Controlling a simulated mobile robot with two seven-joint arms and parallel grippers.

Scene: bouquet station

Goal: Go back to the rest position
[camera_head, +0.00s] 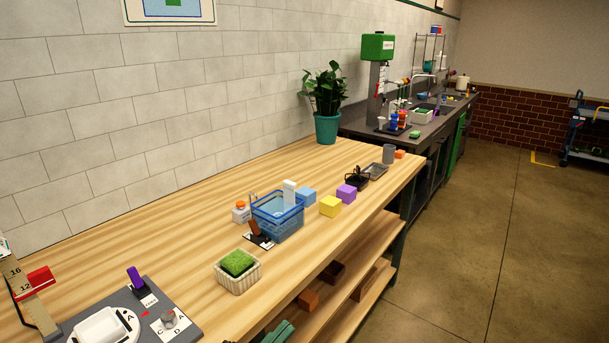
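I cannot make out either of my grippers or my arms in the head view. The long wooden table (150,227) runs from the lower left toward the back right, and no gripper shows over it. Whether my grippers hold anything is hidden from this view.
A blue basket (283,226), a white pot with green top (237,278), a yellow block (330,206) and a purple block (346,193) stand on the table. A grey board (180,322) lies front left. A potted plant (327,128) stands behind. Floor (465,250) at right is clear.

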